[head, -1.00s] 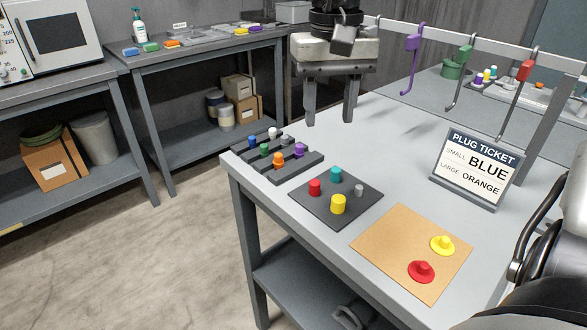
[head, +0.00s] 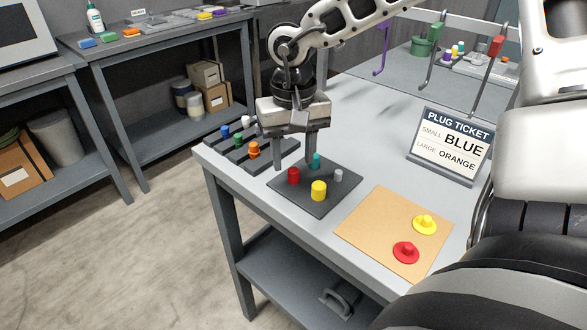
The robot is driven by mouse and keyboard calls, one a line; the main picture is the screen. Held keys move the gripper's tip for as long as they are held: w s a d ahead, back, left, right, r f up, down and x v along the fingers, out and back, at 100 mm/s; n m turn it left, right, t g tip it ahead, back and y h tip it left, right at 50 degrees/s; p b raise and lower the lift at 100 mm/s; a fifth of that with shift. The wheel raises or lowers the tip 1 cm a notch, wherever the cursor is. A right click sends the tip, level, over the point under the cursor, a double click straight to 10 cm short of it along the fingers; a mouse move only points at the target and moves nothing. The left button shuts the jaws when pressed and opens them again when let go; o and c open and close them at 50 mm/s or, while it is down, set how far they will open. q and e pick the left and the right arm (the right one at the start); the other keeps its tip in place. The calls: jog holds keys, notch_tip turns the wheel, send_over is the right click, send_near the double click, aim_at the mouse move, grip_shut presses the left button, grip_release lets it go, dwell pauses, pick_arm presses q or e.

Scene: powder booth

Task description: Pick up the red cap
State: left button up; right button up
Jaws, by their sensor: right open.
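Two red pieces are in the head view. A short red cylinder (head: 293,176) stands upright on a dark square pad (head: 330,204), beside yellow (head: 319,190), teal (head: 315,160) and small grey (head: 338,175) pieces. A red flanged disc with a knob (head: 406,252) lies on a tan mat (head: 365,222), near a similar yellow one (head: 425,224). My right gripper (head: 294,165) is open and empty, pointing down, with its fingertips near the red cylinder and the teal piece. I cannot tell whether either finger touches anything. My left gripper is not in view.
A dark plug rack (head: 265,160) with coloured plugs sits at the left table corner, partly behind my gripper. A plug ticket sign (head: 451,143) stands at the right. Hooks hang from a rail at the back. The table behind the pad is clear.

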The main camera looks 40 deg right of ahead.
aim_at(294, 170)
notch_tip(294, 170, down, 4)
jog(key=shift+r, duration=0.25)
jog(key=shift+c, duration=0.3)
grip_shut()
jog(key=shift+r, duration=0.1)
